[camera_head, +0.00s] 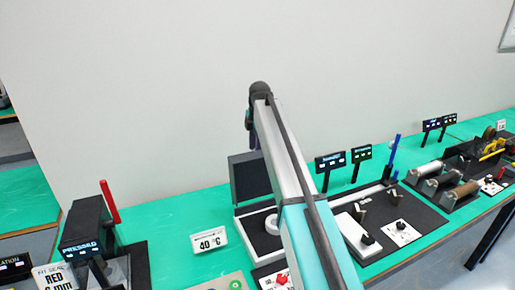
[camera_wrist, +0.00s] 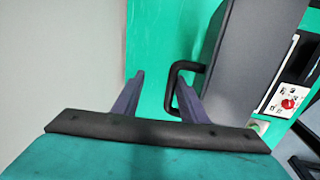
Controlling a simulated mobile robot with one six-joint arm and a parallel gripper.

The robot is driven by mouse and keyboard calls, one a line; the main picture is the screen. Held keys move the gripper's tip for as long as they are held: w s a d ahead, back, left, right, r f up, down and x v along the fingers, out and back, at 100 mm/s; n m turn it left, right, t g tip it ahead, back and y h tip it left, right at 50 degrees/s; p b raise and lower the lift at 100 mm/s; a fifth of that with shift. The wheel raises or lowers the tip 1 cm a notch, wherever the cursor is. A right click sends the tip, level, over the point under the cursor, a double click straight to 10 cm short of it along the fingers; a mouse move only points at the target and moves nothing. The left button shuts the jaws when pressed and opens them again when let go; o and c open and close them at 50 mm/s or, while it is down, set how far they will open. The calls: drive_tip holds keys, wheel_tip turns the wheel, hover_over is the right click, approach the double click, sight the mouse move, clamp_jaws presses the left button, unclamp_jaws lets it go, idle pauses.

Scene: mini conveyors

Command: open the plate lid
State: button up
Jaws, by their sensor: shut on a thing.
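The plate lid (camera_head: 250,177) is a dark grey flat panel. In the head view it stands raised, about upright, at the back of its station, partly behind my arm. In the wrist view the lid (camera_wrist: 245,50) fills the right side, with a black loop handle (camera_wrist: 185,66) on its near edge. My gripper (camera_wrist: 160,77) has one purple finger inside the loop and the other outside, and it is shut on the handle. In the head view my gripper is mostly hidden behind the arm's end. A white ring (camera_head: 258,222) on the station below is partly covered by my arm.
A black press-like device with a red lever (camera_head: 109,202) is farther left. Small displays (camera_head: 330,161) and rollers (camera_head: 440,182) are to the right. The wall (camera_head: 150,100) is close behind the green table.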

drive_tip(key=shift+w+a, duration=0.1)
drive_tip(key=shift+a, duration=0.35)
drive_tip(key=shift+r, duration=0.15)
wheel_tip(320, 180, up, 13)
drive_tip(key=s+d+b, duration=0.1)
drive_tip(key=s+b, duration=0.2)
drive_tip(key=shift+d, duration=0.15)
idle(0.7)
